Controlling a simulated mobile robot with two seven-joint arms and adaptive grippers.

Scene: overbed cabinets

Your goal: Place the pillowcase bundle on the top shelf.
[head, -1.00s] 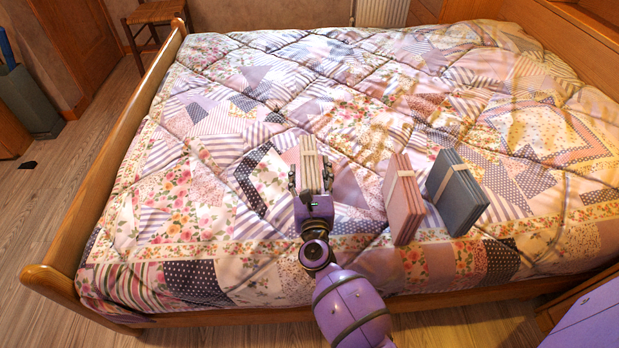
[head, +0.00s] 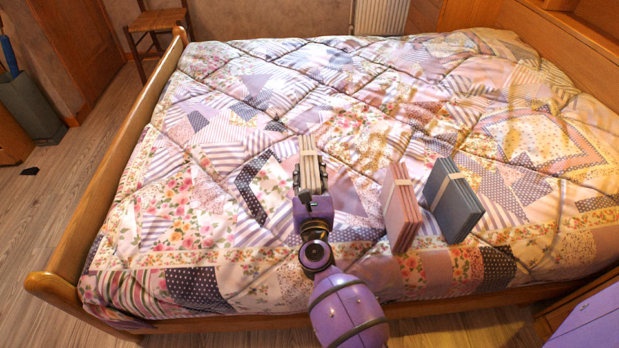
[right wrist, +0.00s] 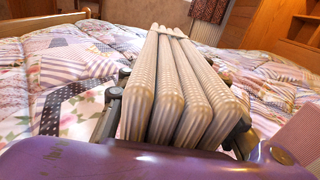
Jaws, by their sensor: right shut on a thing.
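A beige folded cloth bundle (head: 309,165) with a pale band is held in my right gripper (head: 311,186) over the near middle of the bed. In the right wrist view the bundle (right wrist: 180,90) stands on edge between the two fingers, its several folds facing the camera. A pink bundle (head: 402,208) and a dark grey bundle (head: 453,202), each banded, stand tilted on the quilt to the right. No label shows which one is the pillowcase bundle. My left gripper is not in view, and neither is the top shelf for certain.
The bed (head: 220,165) has a patchwork quilt and a wooden footboard (head: 110,175) at left. A wooden chair (head: 157,22) and a radiator (head: 380,16) stand behind. Wooden shelving (right wrist: 300,30) shows at the upper right of the right wrist view. The quilt's left side is clear.

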